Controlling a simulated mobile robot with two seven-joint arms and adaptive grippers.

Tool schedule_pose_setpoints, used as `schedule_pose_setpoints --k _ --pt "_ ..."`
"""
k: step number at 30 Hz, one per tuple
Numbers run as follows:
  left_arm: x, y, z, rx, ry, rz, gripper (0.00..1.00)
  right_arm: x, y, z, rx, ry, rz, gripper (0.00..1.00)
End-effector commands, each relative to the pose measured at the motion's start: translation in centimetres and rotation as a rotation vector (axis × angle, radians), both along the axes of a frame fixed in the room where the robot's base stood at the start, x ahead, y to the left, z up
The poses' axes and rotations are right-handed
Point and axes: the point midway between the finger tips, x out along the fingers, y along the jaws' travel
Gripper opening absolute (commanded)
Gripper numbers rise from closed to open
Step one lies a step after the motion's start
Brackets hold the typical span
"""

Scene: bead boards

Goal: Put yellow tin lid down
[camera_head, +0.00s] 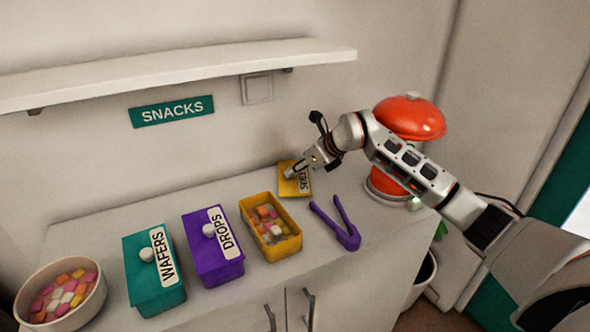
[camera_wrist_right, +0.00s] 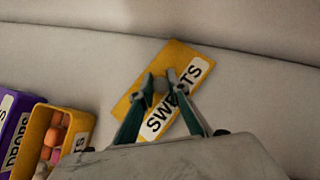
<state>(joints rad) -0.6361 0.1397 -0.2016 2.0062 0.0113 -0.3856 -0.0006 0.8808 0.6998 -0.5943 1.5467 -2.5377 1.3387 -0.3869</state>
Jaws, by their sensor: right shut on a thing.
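The yellow tin lid (camera_head: 295,178) is at the back of the cabinet top, behind the open yellow tin (camera_head: 271,228). My right gripper (camera_head: 292,172) is over the lid. In the right wrist view the lid (camera_wrist_right: 183,62) shows a white label reading SWEETS, and the fingers of my right gripper (camera_wrist_right: 161,82) are closed around its grey knob. I cannot tell whether the lid touches the cabinet top. The yellow tin holds several pink, orange and white sweets. My left gripper is not in view.
Purple tongs (camera_head: 338,222) lie right of the yellow tin. A purple DROPS tin (camera_head: 212,262) and a green WAFERS tin (camera_head: 153,284) stand to the left, both lidded. A bowl of sweets (camera_head: 62,294) is at far left. A red machine (camera_head: 408,118) stands behind my right arm.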

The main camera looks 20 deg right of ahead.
Motion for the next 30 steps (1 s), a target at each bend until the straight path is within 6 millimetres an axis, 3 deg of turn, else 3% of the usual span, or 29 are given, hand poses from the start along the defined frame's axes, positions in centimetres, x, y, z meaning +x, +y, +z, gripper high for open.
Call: schedule_pose_setpoints --k 3,4,5,6,17,30 --pt "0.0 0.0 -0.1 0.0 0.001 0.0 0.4 0.0 0.0 -0.4 0.0 0.001 -0.001 0.0" --pt "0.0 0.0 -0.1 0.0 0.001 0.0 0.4 0.0 0.0 -0.3 0.001 0.002 0.0 0.23" --pt "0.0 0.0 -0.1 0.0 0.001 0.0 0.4 0.0 0.0 -0.3 0.001 0.002 0.0 0.31" --pt "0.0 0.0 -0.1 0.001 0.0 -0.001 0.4 0.0 0.0 -0.3 0.001 0.002 0.0 0.32" --pt "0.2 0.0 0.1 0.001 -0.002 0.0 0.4 -0.1 0.0 0.1 0.0 0.001 -0.001 0.32" --pt "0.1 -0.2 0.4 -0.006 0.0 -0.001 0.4 -5.0 -2.8 5.8 -0.003 -0.002 -0.002 0.32"
